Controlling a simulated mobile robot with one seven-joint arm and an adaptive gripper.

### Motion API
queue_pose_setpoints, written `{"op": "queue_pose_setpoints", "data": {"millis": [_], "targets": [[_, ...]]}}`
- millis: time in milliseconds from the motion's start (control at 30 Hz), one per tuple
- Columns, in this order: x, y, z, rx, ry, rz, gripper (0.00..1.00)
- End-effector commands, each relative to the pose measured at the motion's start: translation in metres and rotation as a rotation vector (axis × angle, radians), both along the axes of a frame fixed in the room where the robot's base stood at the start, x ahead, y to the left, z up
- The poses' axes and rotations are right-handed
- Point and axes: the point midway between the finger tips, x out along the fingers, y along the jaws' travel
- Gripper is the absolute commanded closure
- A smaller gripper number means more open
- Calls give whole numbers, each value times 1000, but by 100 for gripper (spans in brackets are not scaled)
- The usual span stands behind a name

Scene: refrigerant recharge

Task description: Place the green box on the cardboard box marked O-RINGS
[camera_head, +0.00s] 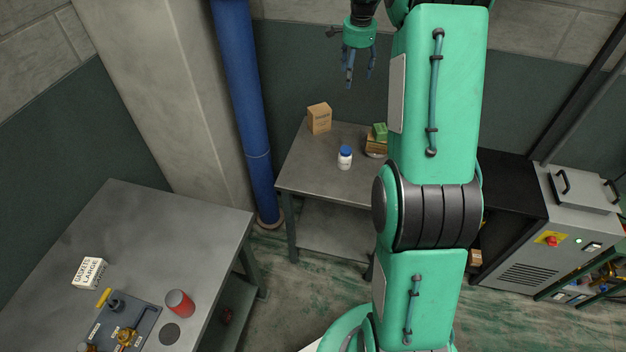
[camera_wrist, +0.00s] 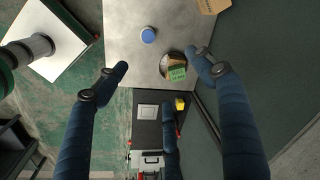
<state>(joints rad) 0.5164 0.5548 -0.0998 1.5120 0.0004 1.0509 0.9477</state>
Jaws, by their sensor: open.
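The green box (camera_head: 380,131) sits on top of a brown box or stack (camera_head: 375,144) on the back table, partly behind my arm in the head view. In the wrist view the green box (camera_wrist: 177,74) shows between my fingers, with a round dark-rimmed thing around or under it. A cardboard box (camera_head: 319,118) stands at the table's back left; its marking is too small to read. Its edge shows at the top of the wrist view (camera_wrist: 213,4). My gripper (camera_head: 358,78) is open and empty, high above the table and apart from both boxes.
A white bottle with a blue cap (camera_head: 345,158) stands on the back table (camera_head: 310,178), between the boxes and nearer the front. A blue pipe (camera_head: 245,100) rises left of the table. A front-left bench (camera_head: 190,225) holds a gasket box (camera_head: 90,272) and a red can (camera_head: 179,303).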

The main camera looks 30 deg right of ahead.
Motion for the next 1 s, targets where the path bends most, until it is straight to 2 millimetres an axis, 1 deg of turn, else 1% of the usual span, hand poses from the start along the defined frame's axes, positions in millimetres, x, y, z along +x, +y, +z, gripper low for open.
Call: {"op": "queue_pose_setpoints", "data": {"millis": [33,100,267,400,567,733,1000], "targets": [[-5,16,14,-8,-8,35,31],[-12,36,30,-18,-17,83,31],[-31,79,63,-41,-38,191,31],[-51,116,88,-61,-54,287,31],[-78,157,112,-85,-73,394,31],[-110,198,133,-112,-95,510,31],[-168,258,155,-157,-128,690,31]]}}
